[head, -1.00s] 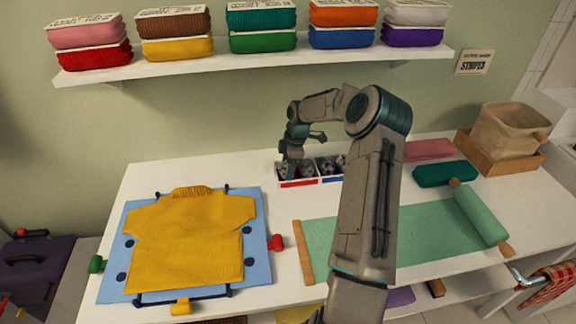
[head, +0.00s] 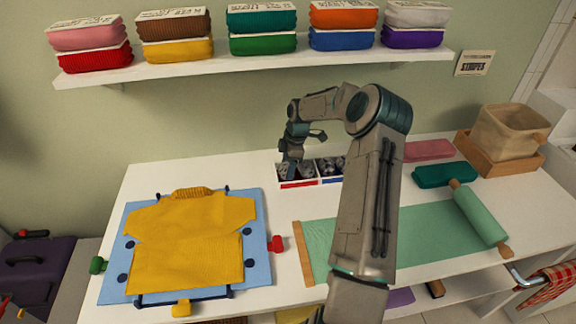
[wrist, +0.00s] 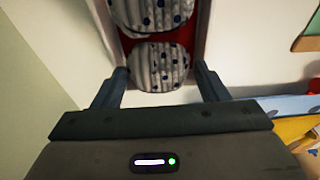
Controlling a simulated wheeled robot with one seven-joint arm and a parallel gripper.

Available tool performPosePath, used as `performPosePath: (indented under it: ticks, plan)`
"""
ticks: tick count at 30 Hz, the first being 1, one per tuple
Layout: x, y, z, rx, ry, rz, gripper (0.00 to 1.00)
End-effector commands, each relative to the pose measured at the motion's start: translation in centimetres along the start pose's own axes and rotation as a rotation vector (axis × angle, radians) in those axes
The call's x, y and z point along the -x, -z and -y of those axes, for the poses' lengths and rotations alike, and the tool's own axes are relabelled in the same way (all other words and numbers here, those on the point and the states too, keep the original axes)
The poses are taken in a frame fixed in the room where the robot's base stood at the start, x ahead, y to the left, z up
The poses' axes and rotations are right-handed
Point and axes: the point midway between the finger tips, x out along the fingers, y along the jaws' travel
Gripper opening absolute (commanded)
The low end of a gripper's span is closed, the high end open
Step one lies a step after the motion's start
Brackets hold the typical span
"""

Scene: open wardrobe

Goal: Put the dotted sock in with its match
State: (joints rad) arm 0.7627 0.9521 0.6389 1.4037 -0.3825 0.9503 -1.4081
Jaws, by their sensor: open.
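In the wrist view, a grey ribbed sock ball with dark dots (wrist: 158,66) lies between the fingers of my open gripper (wrist: 160,76). A second dotted sock ball (wrist: 152,12) sits just beyond it in the same red-lined compartment. In the head view, my gripper (head: 290,170) points down into the red-labelled compartment at the left of a white divided box (head: 298,184). The blue-labelled compartment to its right holds dark patterned sock balls (head: 330,164). My gripper partly hides the red compartment's contents. Contact between fingers and sock cannot be told.
A yellow shirt (head: 190,245) lies on a blue folding board (head: 262,225) at left. A green mat (head: 420,240) with a roll lies at right. A beige basket (head: 508,132) stands back right. A shelf (head: 250,67) of folded knits hangs above.

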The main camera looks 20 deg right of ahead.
Motion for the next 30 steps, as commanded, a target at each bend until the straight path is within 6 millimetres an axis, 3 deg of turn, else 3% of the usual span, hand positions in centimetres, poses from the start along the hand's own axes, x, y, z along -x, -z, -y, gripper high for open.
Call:
performPosePath:
  ticks: [1, 2, 21, 30]
  plan:
    - [1.4, 0.3, -0.3, 0.002, -0.010, 0.000, 0.81]
    - [1.7, 0.4, -0.3, 0.001, -0.010, 0.000, 0.92]
    - [7.7, 1.6, -0.1, 0.001, -0.008, 0.000, 0.92]
    - [7.8, 1.6, -0.1, 0.001, -0.007, -0.001, 0.92]
